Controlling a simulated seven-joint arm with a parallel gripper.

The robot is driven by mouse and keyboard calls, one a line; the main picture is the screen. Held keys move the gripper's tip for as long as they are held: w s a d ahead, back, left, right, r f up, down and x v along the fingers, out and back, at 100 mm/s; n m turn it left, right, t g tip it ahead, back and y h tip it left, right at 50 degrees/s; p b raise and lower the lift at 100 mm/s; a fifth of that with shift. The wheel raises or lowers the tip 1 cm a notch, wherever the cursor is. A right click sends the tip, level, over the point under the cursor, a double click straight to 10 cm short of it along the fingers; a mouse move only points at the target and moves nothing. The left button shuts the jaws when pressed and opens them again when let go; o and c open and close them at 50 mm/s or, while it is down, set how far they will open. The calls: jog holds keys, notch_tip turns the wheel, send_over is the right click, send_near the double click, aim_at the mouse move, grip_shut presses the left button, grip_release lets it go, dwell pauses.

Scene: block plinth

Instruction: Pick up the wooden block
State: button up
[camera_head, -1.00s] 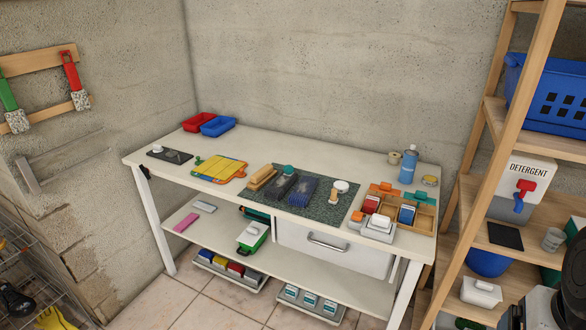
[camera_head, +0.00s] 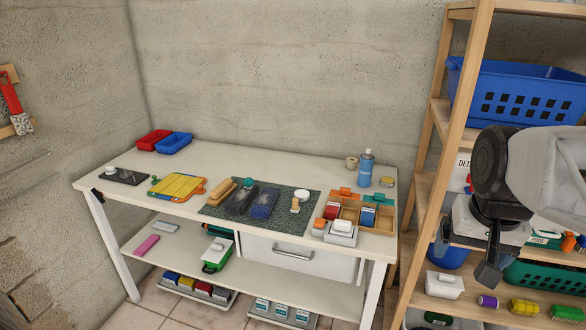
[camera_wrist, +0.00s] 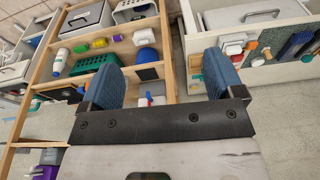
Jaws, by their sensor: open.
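A tan wooden block (camera_head: 221,189) lies on the left part of the dark speckled mat (camera_head: 286,228) on the white workbench. My gripper (camera_head: 489,272) hangs at the right in front of the shelf, well away from the bench. In the wrist view my gripper (camera_wrist: 161,82) shows two blue finger pads spread wide with nothing between them.
Dark brushes (camera_head: 263,203) lie on the mat beside the tan block. A wooden organizer (camera_head: 347,212) stands to the right, and a blue bottle (camera_head: 366,168) behind it. A yellow board (camera_head: 177,186) lies to the left. The wooden shelf (camera_head: 423,230) stands close to the bench's right end.

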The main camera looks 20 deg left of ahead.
jog(key=w+a+r+g, duration=0.1)
jog(key=w+a+r, duration=0.1)
jog(key=w+a, duration=0.95)
jog(key=w+a+r, duration=0.1)
jog(key=w+a, duration=0.8)
jog(key=w, duration=0.6)
jog(key=g, duration=0.1)
send_over(221, 184)
jog(key=shift+m, duration=0.3)
jog(key=f, duration=1.6)
jog(key=d+f, duration=0.1)
jog(key=f, duration=0.7)
jog(key=shift+f, duration=0.15)
jog(key=shift+s+a+f, duration=0.1)
jog(key=shift+a+f, duration=0.2)
jog(key=shift+a, duration=0.15)
jog(key=shift+f, duration=1.3)
